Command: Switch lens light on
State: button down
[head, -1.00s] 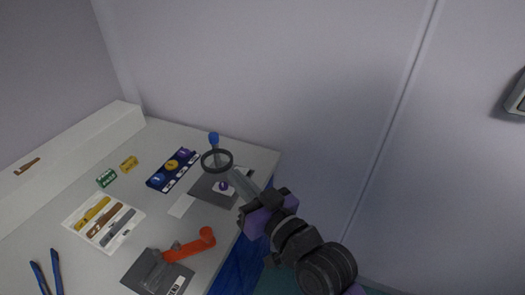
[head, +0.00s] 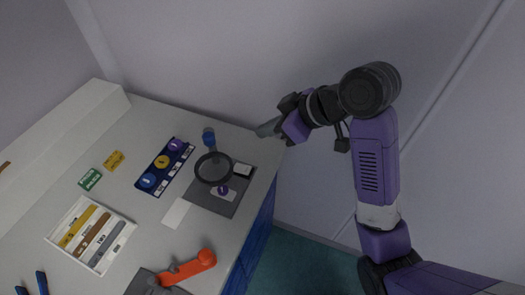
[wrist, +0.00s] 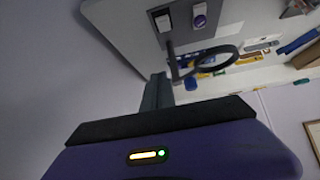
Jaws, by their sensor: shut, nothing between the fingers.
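A black ring-shaped magnifier lens (head: 213,169) with a blue-topped post (head: 209,137) stands by a dark grey mat (head: 225,207) near the bench's right edge. On the mat are a white square block (head: 242,169) and a purple knob (head: 223,190) on a light plate. The wrist view also shows the lens ring (wrist: 216,59), the white block (wrist: 163,22) and the purple knob (wrist: 200,20). My gripper (head: 264,129) is shut and empty, beyond the bench's back right corner and apart from the lens. Its fingers (wrist: 157,92) point toward the bench in the wrist view.
A blue panel (head: 165,167) with several round knobs lies left of the lens. A wall (head: 240,50) stands behind the bench. Floor (head: 315,250) shows to the right.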

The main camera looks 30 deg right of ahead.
jog(key=s+f, duration=0.1)
jog(key=s+f+g, duration=0.1)
jog(key=shift+s+n, duration=0.35)
jog(key=shift+n, duration=0.05)
send_over(245, 169)
jog(key=s+d, duration=0.1)
jog(key=s, duration=0.1)
jog(key=f, duration=0.8)
jog(key=shift+w, duration=0.25)
jog(key=f, duration=0.3)
jog(key=shift+s+d+p, duration=0.2)
jog(key=shift+s+p, duration=0.05)
jog(key=shift+p, duration=0.1)
jog(key=shift+f, duration=0.45)
